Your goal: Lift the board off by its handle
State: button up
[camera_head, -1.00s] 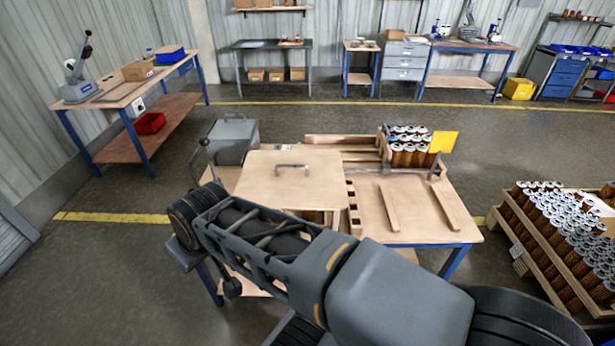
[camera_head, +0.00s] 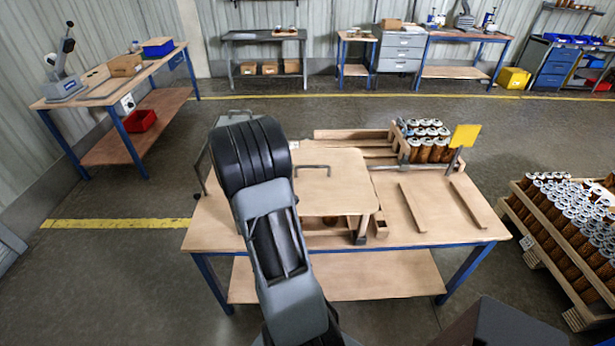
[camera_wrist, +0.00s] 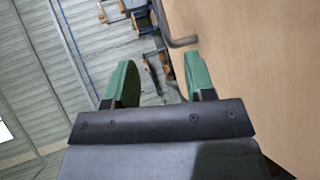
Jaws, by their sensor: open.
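The board (camera_head: 340,194) is a flat light-wood panel with rounded corners, lying level above the workbench. Its grey bar handle (camera_head: 313,168) stands up from its top. My arm covers the board's left part in the head view. My gripper is hidden there behind my arm. In the wrist view my gripper (camera_wrist: 158,78) has two green fingers spread apart with nothing between them. The board (camera_wrist: 260,70) fills the right side there, and the handle (camera_wrist: 184,42) shows just beyond the right fingertip, not between the fingers.
The workbench (camera_head: 440,232) has two wooden strips on its right part. A rack of brown cartridges (camera_head: 428,148) and a yellow sign (camera_head: 465,136) stand at its back right. A crate of cartridges (camera_head: 565,225) stands on the floor to the right.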

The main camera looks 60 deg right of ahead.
aim_at(311, 167)
jog(key=x, duration=0.8)
jog(key=shift+s+f, duration=0.1)
jog(key=shift+s, duration=0.15)
jog(key=shift+s+p+x, duration=0.15)
jog(key=shift+p+x, duration=0.15)
jog(key=shift+x, duration=1.05)
jog(key=shift+s+p+x, duration=0.15)
jog(key=shift+p+x, duration=0.15)
jog(key=shift+x, duration=1.1)
grip_shut()
jog(key=shift+a, duration=0.1)
